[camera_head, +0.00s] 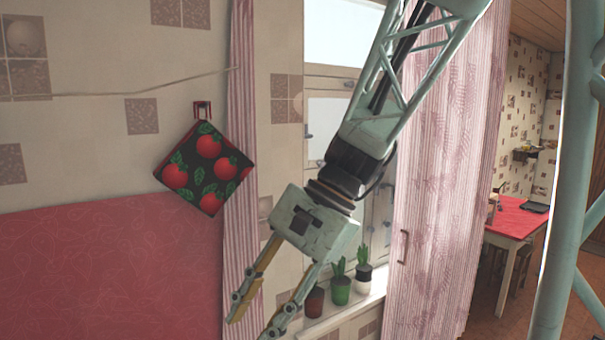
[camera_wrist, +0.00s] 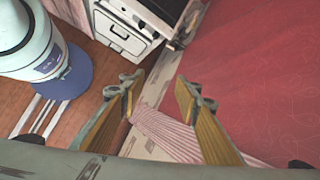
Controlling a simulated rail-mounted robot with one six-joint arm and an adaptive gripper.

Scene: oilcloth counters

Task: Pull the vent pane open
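The window is partly hidden behind my arm in the head view. A bright upper pane (camera_head: 340,32) shows between the curtains, with a white frame below it. I cannot tell for sure which pane is the vent pane or whether it is ajar. My gripper (camera_head: 254,322) hangs low in front of the window, left of the potted plants and well below the upper pane. Its two fingers are spread and empty. In the wrist view my gripper (camera_wrist: 157,84) is also open, pointing down past the red surface, with no window pane in sight.
A striped curtain (camera_head: 242,150) hangs left of the window, a wider pink curtain (camera_head: 445,170) right. Potted plants (camera_head: 341,289) stand on the sill (camera_head: 345,312). A tomato-patterned potholder (camera_head: 205,168) hangs on the wall. A white appliance (camera_wrist: 122,32) stands beside the red surface (camera_wrist: 255,65).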

